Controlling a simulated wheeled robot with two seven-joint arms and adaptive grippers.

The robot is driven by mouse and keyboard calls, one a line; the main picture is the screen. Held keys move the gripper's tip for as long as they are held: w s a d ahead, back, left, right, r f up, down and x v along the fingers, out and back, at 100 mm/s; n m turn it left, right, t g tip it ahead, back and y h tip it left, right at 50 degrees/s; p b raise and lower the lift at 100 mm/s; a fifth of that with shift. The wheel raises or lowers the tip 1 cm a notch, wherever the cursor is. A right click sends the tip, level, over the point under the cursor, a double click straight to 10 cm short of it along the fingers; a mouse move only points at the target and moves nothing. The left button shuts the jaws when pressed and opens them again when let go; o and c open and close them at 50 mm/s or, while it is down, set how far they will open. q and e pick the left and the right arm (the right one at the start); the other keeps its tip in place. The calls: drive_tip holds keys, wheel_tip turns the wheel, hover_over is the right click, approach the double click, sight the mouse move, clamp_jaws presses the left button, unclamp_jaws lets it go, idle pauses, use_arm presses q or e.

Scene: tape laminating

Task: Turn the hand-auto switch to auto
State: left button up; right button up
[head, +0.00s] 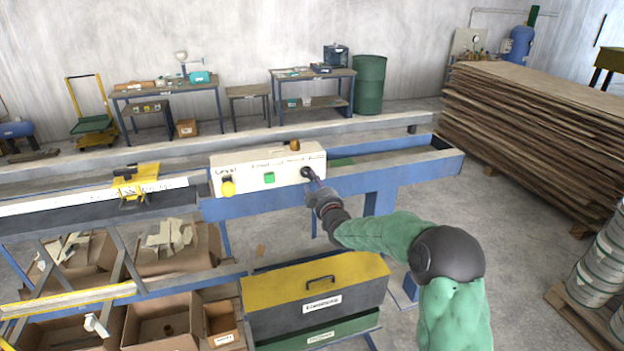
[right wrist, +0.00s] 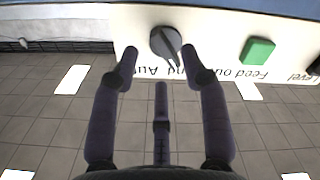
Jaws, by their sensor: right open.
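The hand-auto switch is a round dark knob (right wrist: 166,43) with a pointer ridge. It sits on the white control box (head: 240,174), at its right end in the head view. My right gripper (head: 312,179) reaches this end of the box and covers most of the knob there. In the right wrist view the right gripper (right wrist: 160,55) is open, with one fingertip on each side of the knob and a third finger below. Nothing is held; whether the fingertips touch the knob I cannot tell. The lettering appears upside down in that view. My left gripper is not in view.
A green button (head: 269,177) and a yellow knob (head: 227,187) are on the same box face. The box stands on a blue rail (head: 415,171). A yellow-topped bin (head: 290,282) stands below, and stacked boards (head: 530,130) are at the right.

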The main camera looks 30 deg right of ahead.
sight(310, 176)
drive_tip(key=shift+x, duration=1.65)
clamp_jaws()
